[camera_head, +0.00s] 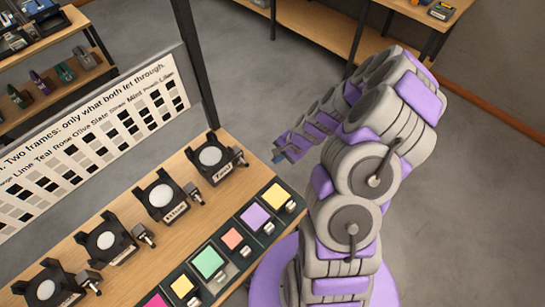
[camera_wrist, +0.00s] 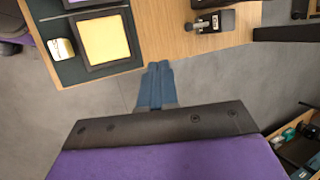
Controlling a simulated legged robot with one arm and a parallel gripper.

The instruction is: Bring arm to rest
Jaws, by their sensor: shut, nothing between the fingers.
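My arm (camera_head: 362,170) is grey and purple. In the head view it rises from its base at the lower right, bends at the top and reaches back toward the table. My gripper (camera_head: 278,157) hangs over the floor just off the table's right end, apart from the fixtures. In the wrist view its blue fingers (camera_wrist: 157,84) are together, with nothing between them, and point at the table edge. The wooden table (camera_head: 145,203) carries a row of black fixtures with white round discs and a dark strip of coloured square panels.
The nearest fixture (camera_head: 213,158) and the yellow panel (camera_head: 277,197) sit at the table end closest to my gripper. A board with a printed chart (camera_head: 90,140) stands behind the fixtures. Shelves stand at the back. Grey floor (camera_head: 460,200) to the right is clear.

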